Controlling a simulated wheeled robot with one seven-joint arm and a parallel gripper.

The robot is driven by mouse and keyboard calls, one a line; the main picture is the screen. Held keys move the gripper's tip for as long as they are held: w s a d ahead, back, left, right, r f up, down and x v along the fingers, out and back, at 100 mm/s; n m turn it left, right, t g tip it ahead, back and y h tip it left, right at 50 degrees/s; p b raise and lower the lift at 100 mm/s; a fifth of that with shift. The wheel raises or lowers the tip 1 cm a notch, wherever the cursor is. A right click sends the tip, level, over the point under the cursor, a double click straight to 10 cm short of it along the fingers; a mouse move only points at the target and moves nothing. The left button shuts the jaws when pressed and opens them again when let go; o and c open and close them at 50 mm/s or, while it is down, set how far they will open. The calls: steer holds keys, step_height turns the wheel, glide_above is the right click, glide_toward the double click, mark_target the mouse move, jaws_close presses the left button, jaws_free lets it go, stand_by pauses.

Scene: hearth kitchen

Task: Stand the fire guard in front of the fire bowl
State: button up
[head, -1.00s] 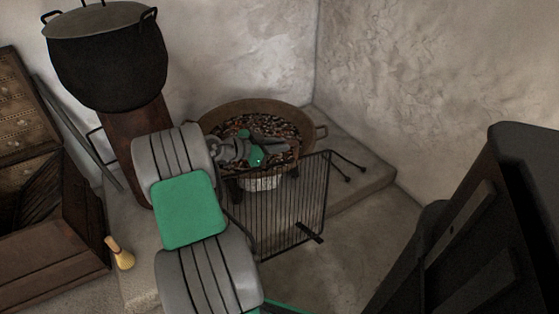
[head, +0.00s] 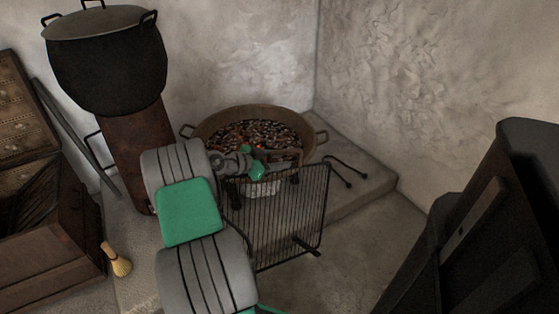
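The fire bowl (head: 206,129) is a wide brown pan with two handles, full of glowing coals, on the raised stone hearth by the corner. The fire guard (head: 288,219) is a dark barred panel, upright and slightly turned, in front of the bowl from my view. It overlaps the hearth's front edge in the picture. My gripper (head: 278,168) is at the guard's top edge and moves with it, so it looks shut on the guard. The fingertips are small and dark against the bowl. My arm hides the guard's left side. I cannot tell whether its feet touch the floor.
A black cauldron (head: 106,62) stands on a brown block (head: 137,150) at left. A wooden chest (head: 50,235) and a small brush (head: 118,262) are at lower left. Thin fire irons (head: 345,168) lie on the hearth (head: 372,185). A dark piece of furniture (head: 475,240) fills the right. Floor between is clear.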

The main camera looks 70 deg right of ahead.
steer(key=p+v, duration=0.1)
steer(key=v, duration=0.3)
steer(key=p+v, duration=0.1)
steer(key=v, duration=0.6)
steer(key=shift+w+a+f+p, duration=0.15)
steer(key=shift+a+f+p, duration=0.1)
steer(key=shift+a+p, duration=0.2)
steer(key=o, duration=1.4)
steer(key=shift+r, duration=0.3)
steer(key=shift+c, duration=0.2)
steer(key=shift+w, duration=0.1)
